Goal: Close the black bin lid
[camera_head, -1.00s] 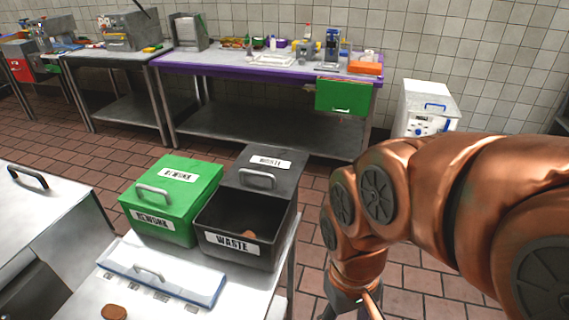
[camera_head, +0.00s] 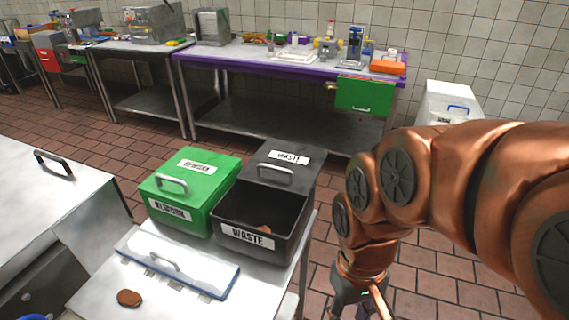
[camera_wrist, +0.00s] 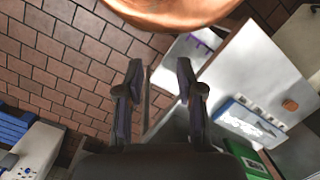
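The black bin (camera_head: 258,243) marked WASTE stands on the metal table with its front part open. Its black lid (camera_head: 283,168), with a grey handle, lies at the back of the bin and leaves the front uncovered. A brown round piece (camera_head: 265,229) lies inside. My gripper (camera_head: 362,300) hangs to the right of the bin, past the table edge, its tips cut off by the picture's bottom. In the wrist view my gripper's two fingers (camera_wrist: 158,72) are apart with nothing between them. The black bin cannot be made out in the wrist view.
A closed green bin (camera_head: 183,208) stands against the black bin's left side. In front lie a white-and-blue lidded tray (camera_head: 180,270) and a brown round piece (camera_head: 129,298). A purple-edged workbench (camera_head: 270,62) stands behind. Open tiled floor lies right of the table.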

